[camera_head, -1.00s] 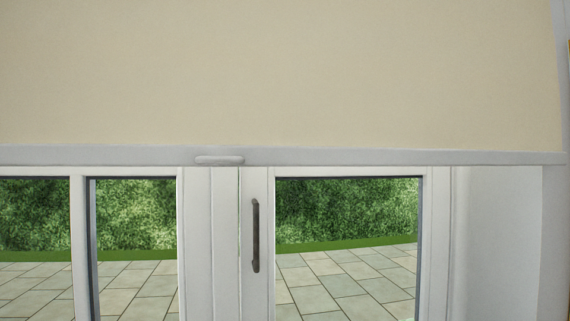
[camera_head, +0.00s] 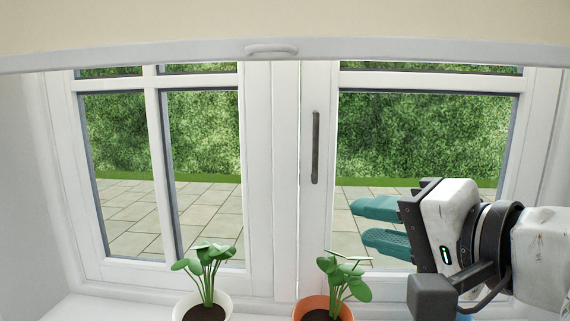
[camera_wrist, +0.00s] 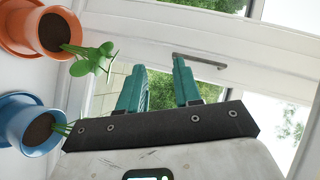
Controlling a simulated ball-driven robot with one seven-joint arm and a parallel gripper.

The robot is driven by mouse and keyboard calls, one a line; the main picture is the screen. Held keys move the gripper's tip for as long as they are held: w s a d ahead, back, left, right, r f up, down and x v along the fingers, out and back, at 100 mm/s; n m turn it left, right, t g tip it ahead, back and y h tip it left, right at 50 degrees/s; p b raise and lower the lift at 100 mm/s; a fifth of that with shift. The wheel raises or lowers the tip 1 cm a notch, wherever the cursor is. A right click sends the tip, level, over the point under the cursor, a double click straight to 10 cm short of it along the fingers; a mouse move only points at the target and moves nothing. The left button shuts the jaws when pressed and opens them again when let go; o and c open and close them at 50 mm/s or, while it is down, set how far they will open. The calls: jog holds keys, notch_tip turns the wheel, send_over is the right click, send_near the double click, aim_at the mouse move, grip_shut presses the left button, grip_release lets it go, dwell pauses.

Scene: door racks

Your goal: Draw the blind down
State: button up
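The cream blind (camera_head: 200,22) hangs across the top of the head view, with its white bottom bar (camera_head: 420,49) above most of the window. A small pale handle (camera_head: 271,49) sits on the bar, left of the picture's middle. My gripper (camera_head: 355,223) is at the lower right, below and to the right of the handle, pointing left. Its two teal fingers are apart with nothing between them. The wrist view also shows both fingers (camera_wrist: 158,85) apart and empty. The blind is not seen in the wrist view.
A plant in a white pot (camera_head: 203,308) and one in an orange pot (camera_head: 323,308) stand on the sill. The wrist view also shows a blue pot (camera_wrist: 30,125). A dark window handle (camera_head: 316,147) juts from the frame. Space directly below the blind handle looks clear.

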aim_at(273, 49)
jog(key=s+a+r+y, duration=0.1)
jog(key=s+r+y, duration=0.15)
jog(key=r, duration=0.35)
jog(key=s+a+r+t+y, duration=0.1)
jog(key=s+a+r, duration=0.15)
jog(key=r, duration=0.35)
jog(key=s+r+y, duration=0.1)
jog(key=s+r, duration=0.3)
jog(key=r, duration=0.1)
jog(key=p+x, duration=0.2)
jog(key=x, duration=0.1)
jog(key=p+x, duration=0.2)
jog(key=x, duration=0.2)
jog(key=r+p+x, duration=0.1)
jog(key=x, duration=0.3)
jog(key=shift+w+a+p, duration=0.1)
jog(key=shift+w+p, duration=0.05)
jog(key=shift+p, duration=0.25)
grip_shut()
jog(key=shift+f, duration=0.1)
